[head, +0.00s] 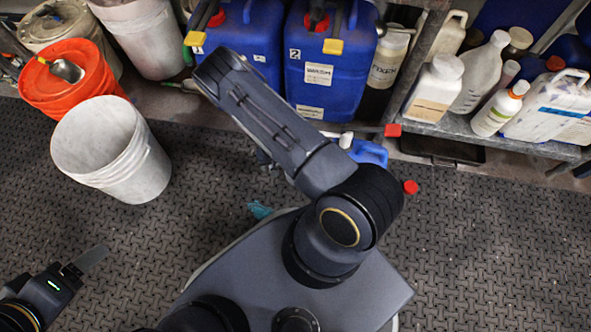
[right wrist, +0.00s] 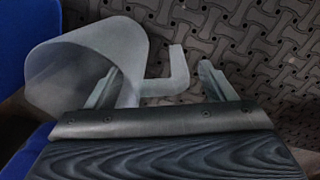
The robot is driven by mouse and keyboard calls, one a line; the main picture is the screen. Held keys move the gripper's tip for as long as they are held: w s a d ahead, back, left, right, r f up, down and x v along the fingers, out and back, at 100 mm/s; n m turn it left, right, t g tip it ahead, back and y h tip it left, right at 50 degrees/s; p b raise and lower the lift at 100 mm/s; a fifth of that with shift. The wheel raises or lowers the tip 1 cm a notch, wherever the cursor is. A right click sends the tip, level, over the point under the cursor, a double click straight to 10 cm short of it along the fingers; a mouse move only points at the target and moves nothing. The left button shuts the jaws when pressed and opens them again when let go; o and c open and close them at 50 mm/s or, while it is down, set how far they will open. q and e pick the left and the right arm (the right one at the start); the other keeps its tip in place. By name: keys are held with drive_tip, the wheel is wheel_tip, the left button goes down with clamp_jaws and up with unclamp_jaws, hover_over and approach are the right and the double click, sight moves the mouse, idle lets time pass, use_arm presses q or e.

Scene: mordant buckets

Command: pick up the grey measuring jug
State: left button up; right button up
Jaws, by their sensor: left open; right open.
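The grey measuring jug (right wrist: 85,65) is in the right wrist view, at the left, with its wide mouth facing the camera. Its handle (right wrist: 172,82) sticks out to the right. My right gripper (right wrist: 157,82) is open, with the handle between its two fingers. The left finger overlaps the jug's side in the picture; I cannot tell whether it touches. In the head view I cannot make out the jug or my right gripper; my own arm covers the middle. My left gripper (head: 88,262) is open and empty at the lower left, over the floor.
A white bucket (head: 112,150) and an orange bucket (head: 68,82) stand at the left. Blue canisters (head: 325,75) stand at the back. A shelf (head: 490,135) with white bottles is at the right. The patterned floor (head: 490,235) is clear at the lower right.

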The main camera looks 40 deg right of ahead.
drive_tip(key=shift+f, duration=0.7)
drive_tip(key=c, duration=1.6)
clamp_jaws()
drive_tip(key=shift+r, duration=0.2)
